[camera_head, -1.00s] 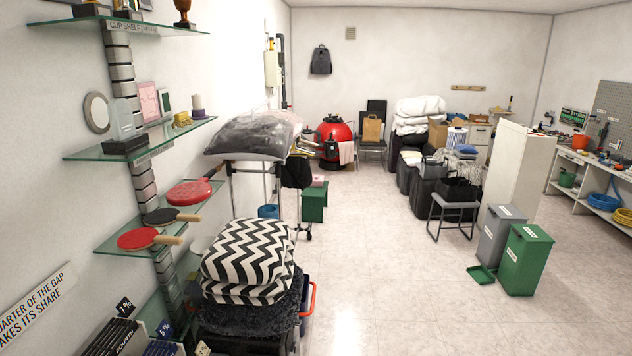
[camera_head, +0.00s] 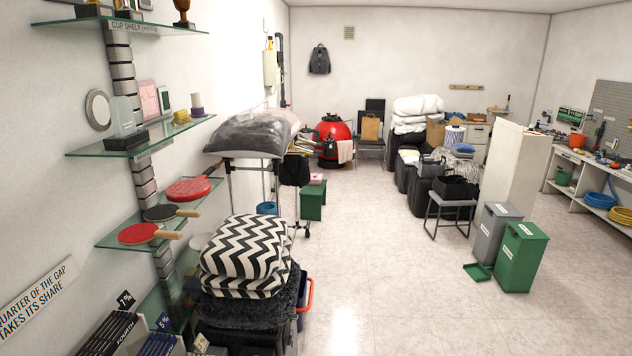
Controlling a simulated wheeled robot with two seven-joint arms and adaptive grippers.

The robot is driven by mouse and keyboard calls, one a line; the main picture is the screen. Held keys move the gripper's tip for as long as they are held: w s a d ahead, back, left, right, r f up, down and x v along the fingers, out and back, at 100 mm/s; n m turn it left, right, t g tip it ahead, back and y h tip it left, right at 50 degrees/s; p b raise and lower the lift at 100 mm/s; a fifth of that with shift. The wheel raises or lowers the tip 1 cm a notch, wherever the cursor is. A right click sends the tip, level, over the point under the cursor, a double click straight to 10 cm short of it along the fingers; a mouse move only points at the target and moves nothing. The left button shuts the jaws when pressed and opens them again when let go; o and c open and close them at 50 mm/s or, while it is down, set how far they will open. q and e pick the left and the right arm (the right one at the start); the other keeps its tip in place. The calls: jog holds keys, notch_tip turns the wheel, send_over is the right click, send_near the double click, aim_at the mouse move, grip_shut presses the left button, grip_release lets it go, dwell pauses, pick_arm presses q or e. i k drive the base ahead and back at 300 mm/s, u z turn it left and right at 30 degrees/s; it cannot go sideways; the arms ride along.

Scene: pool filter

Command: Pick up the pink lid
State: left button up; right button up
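I cannot make out a pink lid for certain. A small pink item (camera_head: 316,178) lies on top of a green box (camera_head: 313,203) by the wheeled rack, too small to identify. A pale pink cloth (camera_head: 345,151) hangs at the right side of a red round tank (camera_head: 333,131) near the back wall. Neither of my grippers shows in the view.
A glass shelf (camera_head: 140,138) with frames and paddles lines the left wall. Striped cushions (camera_head: 246,250) are stacked below it. A grey bin (camera_head: 494,237) and a green bin (camera_head: 522,257) stand right. The middle floor (camera_head: 390,260) is clear.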

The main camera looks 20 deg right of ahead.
aim_at(315, 176)
jog(key=k, duration=0.35)
jog(key=z, duration=1.15)
jog(key=i, duration=10.3)
jog(key=u, duration=1)
